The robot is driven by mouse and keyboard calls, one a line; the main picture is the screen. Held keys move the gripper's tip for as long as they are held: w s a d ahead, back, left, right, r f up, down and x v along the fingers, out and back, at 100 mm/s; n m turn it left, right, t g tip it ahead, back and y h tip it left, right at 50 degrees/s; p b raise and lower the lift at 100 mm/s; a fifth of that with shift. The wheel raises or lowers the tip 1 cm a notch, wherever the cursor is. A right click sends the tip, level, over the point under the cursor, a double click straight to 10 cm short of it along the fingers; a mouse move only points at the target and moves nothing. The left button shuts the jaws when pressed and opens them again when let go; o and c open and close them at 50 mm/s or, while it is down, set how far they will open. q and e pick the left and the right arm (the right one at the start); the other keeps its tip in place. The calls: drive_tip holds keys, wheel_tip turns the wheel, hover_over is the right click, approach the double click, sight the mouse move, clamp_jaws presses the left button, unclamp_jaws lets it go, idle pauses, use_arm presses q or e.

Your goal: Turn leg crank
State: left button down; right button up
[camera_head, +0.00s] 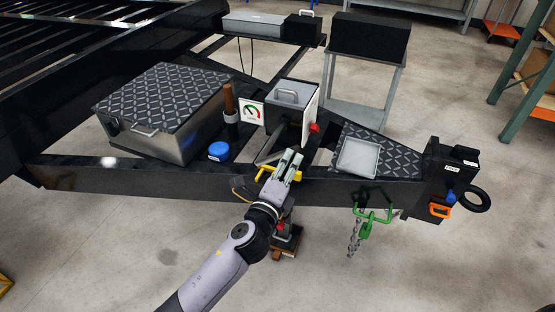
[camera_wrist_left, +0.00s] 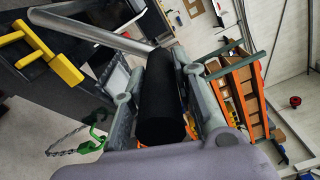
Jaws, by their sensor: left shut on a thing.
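The leg crank shows in the left wrist view as a bare metal arm (camera_wrist_left: 95,31) ending near a black cylindrical grip (camera_wrist_left: 162,105). My left gripper (camera_head: 289,163) is at the trailer frame's front rail, beside the upright leg unit. Its two fingers lie on either side of the black grip and are shut on it. In the head view the fingers mostly hide the grip. A yellow handle (camera_head: 265,173) sits just left of the gripper; it also shows in the left wrist view (camera_wrist_left: 50,50). The leg's foot (camera_head: 286,243) is below, partly behind my arm. My right gripper is not in view.
A tread-plate toolbox (camera_head: 160,97), a blue cap (camera_head: 218,151) and a gauge card (camera_head: 251,112) are left of the crank. A grey tray (camera_head: 358,157) and a green hook with chain (camera_head: 372,215) are right. The floor in front is clear.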

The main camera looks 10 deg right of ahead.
use_arm(q)
drive_tip(key=d+f+m, duration=0.1)
drive_tip(key=s+f+m+b, duration=0.1)
drive_tip(key=f, duration=0.1)
drive_tip(key=shift+s+d+f+m, duration=0.2)
drive_tip(key=shift+d+m, duration=0.1)
drive_tip(key=shift+d, duration=0.1)
drive_tip(key=c, duration=1.3)
unclamp_jaws()
drive_tip(key=shift+w+r, duration=0.1)
drive_tip(key=shift+c, duration=0.2)
drive_tip(key=shift+o, duration=0.2)
drive_tip(key=shift+r, duration=0.1)
